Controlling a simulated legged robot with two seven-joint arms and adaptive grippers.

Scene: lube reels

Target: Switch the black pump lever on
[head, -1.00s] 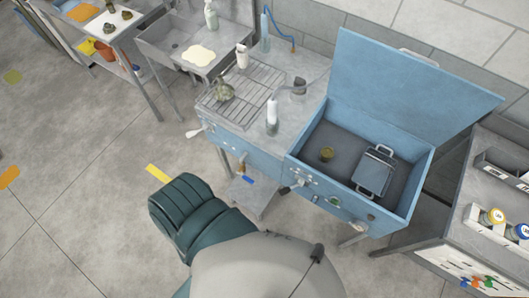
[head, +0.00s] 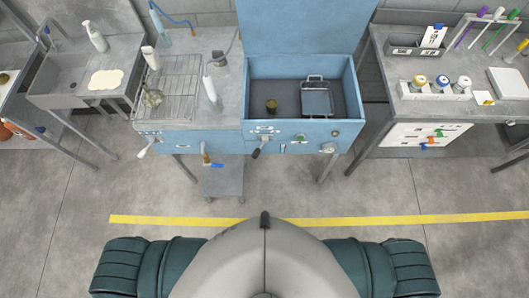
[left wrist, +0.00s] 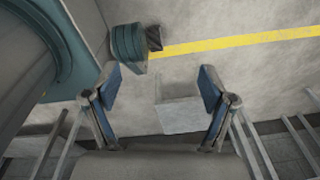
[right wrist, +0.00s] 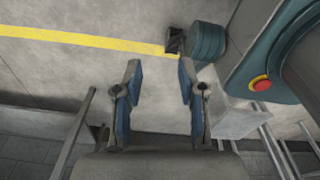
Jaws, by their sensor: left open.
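The black pump lever (head: 259,148) sticks out from the front panel of the blue washing station (head: 210,142), left of the middle of the panel under the open basin. It slants down and to the left. A pale lever (head: 147,147) sits at the left end of the same front. My left gripper (left wrist: 160,80) is open and empty in the left wrist view, above the floor. My right gripper (right wrist: 160,70) is open and empty in the right wrist view. Neither gripper shows in the head view, and both are away from the lever.
The blue lid (head: 305,27) stands open behind the basin. A low grey trolley (head: 222,183) stands under the station. Clear floor with a yellow line (head: 400,218) lies between me and the station. A side table (head: 455,105) with bottles stands right, a sink (head: 75,95) left.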

